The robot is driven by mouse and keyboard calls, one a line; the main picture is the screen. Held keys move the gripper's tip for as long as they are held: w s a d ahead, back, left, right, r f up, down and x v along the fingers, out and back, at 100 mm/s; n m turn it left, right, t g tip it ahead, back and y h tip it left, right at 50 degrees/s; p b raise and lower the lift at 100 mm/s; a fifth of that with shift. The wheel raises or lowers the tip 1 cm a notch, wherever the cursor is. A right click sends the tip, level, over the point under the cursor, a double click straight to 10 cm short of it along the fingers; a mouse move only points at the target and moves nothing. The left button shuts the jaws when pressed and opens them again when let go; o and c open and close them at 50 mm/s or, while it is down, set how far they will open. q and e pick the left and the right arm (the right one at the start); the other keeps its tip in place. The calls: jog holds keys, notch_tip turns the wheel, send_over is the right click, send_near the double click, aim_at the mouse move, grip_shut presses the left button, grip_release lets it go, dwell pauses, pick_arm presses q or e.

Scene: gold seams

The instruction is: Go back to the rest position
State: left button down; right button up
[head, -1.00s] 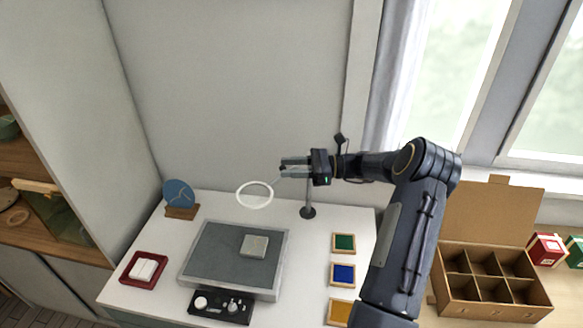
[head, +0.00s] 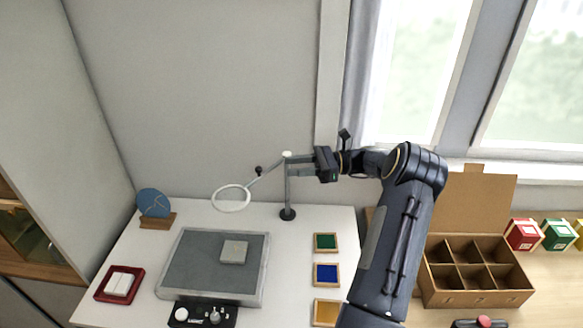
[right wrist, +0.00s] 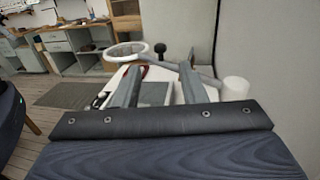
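My right gripper (head: 292,160) is up in the air above the back of the white table, level with the top of the magnifier's stand (head: 288,190). In the right wrist view my right gripper (right wrist: 159,70) has its two fingers apart, with nothing held between them. The magnifier's white ring (head: 231,198) hangs to the left of the gripper. I cannot tell whether the fingers touch the stand. My left gripper is in neither view.
The white table (head: 290,260) bears a grey mat (head: 190,262) with a grey square piece (head: 234,251), a red tray (head: 103,297), a blue disc (head: 153,203) and colored squares (head: 326,242). An open cardboard box (head: 475,298) stands at right, beside small colored boxes (head: 524,235).

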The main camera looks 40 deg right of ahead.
jog(key=shift+a+r, duration=0.1)
dwell(0.3)
jog(key=s+a+r+n+g+h, duration=0.25)
jog(key=a+n, duration=0.25)
jog(key=a, duration=0.4)
jog(key=s+a+r+n+g+h, duration=0.15)
jog(key=a+r+n+g, duration=0.25)
jog(key=a, duration=0.6)
jog(key=s+a+f+n+h, duration=0.2)
jog(key=s+a+n, duration=0.1)
jog(key=s, duration=0.3)
jog(key=s+a+f+n+t+h, duration=0.1)
jog(key=s+a+f+n+h, duration=0.1)
jog(key=s+n, duration=0.4)
jog(key=s+a+f+n+h, duration=0.2)
jog(key=s+a+n, duration=0.2)
jog(key=s, duration=0.4)
jog(key=shift+a+n+h, duration=0.2)
jog(key=shift+n+h, duration=0.2)
jog(key=shift+n, duration=0.3)
jog(key=shift+t, duration=0.25)
